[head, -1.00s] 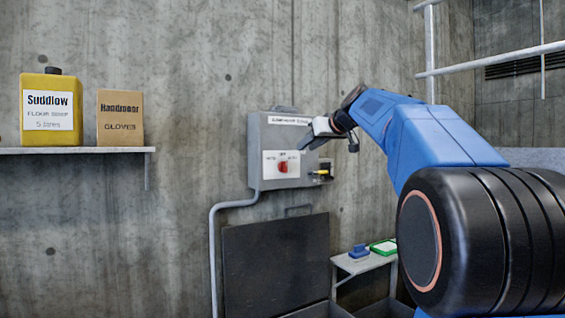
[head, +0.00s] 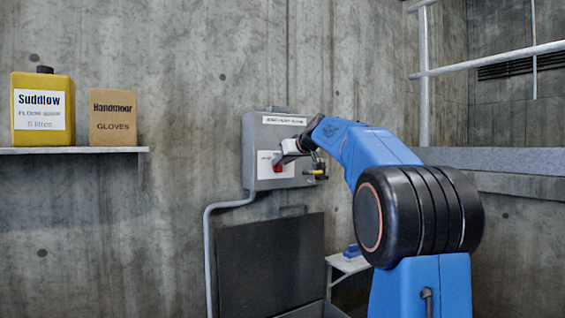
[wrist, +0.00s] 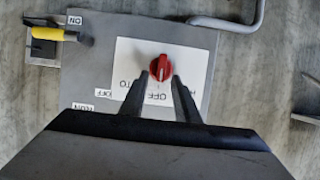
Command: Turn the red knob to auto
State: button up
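The red knob (wrist: 160,67) sits on a white label plate (wrist: 205,62) on the grey control box (head: 258,133). The wrist view is upside down; "OFF" shows below the knob there, and part of "AUTO" to its left. The knob's ridge runs up and down, in line with "OFF". In the head view the knob (head: 278,169) is partly covered by my gripper (head: 284,154). In the wrist view my gripper (wrist: 158,83) is open, its two fingertips apart and just short of the knob, one to each side. I cannot tell if they touch the plate.
A yellow-handled switch (wrist: 47,33) sticks out from the box's side, also seen in the head view (head: 317,172). A conduit (head: 207,255) runs down from the box. A shelf (head: 75,150) holds a yellow jug (head: 43,85) and a glove box (head: 113,130). A blue item (head: 351,250) lies on a small stand.

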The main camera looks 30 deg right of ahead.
jog(key=shift+w, duration=0.15)
jog(key=shift+c, duration=0.2)
grip_shut()
jog(key=shift+d+f, duration=0.15)
jog(key=m+y, duration=0.1)
jog(key=m, duration=0.1)
jog(key=d+m+y, duration=0.1)
jog(key=m, duration=0.1)
jog(key=m+y, duration=0.2)
jog(key=shift+d+f, duration=0.3)
jog(key=shift+f, duration=0.1)
dwell(0.5)
